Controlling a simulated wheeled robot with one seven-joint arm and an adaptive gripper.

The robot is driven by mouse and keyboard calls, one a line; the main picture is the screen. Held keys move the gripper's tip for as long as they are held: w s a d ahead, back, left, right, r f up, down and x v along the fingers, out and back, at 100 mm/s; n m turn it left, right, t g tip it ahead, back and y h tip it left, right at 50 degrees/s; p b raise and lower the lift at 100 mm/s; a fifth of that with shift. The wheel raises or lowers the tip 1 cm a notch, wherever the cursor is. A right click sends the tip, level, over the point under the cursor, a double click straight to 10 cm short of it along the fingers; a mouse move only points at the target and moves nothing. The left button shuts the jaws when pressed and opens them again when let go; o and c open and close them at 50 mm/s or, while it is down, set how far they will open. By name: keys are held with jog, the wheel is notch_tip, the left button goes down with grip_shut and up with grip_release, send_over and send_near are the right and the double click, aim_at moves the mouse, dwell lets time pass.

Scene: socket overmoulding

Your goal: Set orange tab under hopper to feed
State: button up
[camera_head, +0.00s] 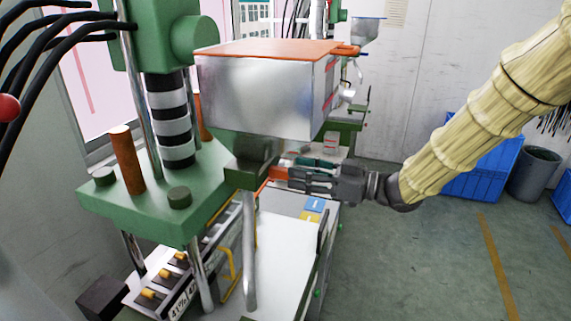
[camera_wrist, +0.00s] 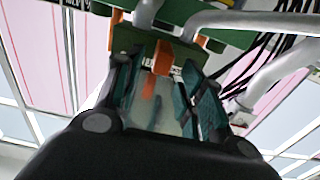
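The hopper (camera_head: 262,95) is a grey metal box with an orange lid, mounted beside the green machine. Under it, a dark green block (camera_head: 247,174) carries the orange tab (camera_head: 278,173), which sticks out to the right. The tab also shows in the wrist view (camera_wrist: 163,57), hanging at the front of the green block. My gripper (camera_head: 289,173) is at the tab, reaching in from the right. In the wrist view its two teal-lined fingers (camera_wrist: 158,78) stand apart, with the tab between or just beyond their tips. I cannot tell whether either finger touches it.
A white machine bed (camera_head: 277,258) with blue and yellow labels lies below my gripper. Metal posts (camera_head: 249,250) and the green platen (camera_head: 150,205) stand to the left. Blue crates (camera_head: 485,170) and a grey bin (camera_head: 535,173) stand at the right. The floor in front of them is clear.

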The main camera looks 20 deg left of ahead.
aim_at(286, 169)
jog(key=shift+w+a+p, duration=0.1)
jog(key=shift+a+p, duration=0.6)
jog(key=shift+a, duration=1.45)
grip_shut()
